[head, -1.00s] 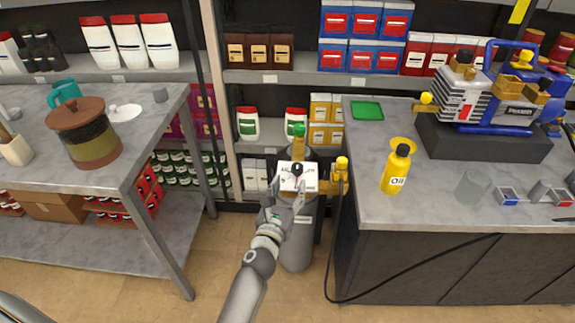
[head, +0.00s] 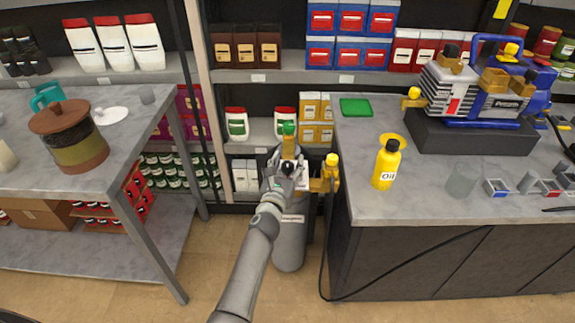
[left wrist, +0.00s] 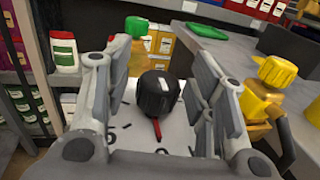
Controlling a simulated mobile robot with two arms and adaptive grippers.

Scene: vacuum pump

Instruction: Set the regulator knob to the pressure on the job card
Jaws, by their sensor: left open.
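The black regulator knob (left wrist: 155,93) stands between the open fingers of my left gripper (left wrist: 160,90) in the left wrist view. It has a white mark on top and a red pointer over a white dial (left wrist: 125,135) with black marks; one digit looks like a 6. I cannot tell whether the fingers touch the knob. In the head view my left gripper (head: 287,168) is at the regulator on top of the grey cylinder (head: 289,243), partly hiding the dial. No readable job card shows. My right gripper is not in view.
A yellow valve fitting (head: 331,172) with a black hose is just right of the regulator. The right workbench (head: 420,210) holds an oil bottle (head: 387,165) and the pump (head: 480,95). A grey table (head: 120,160) stands left. Stocked shelves are behind.

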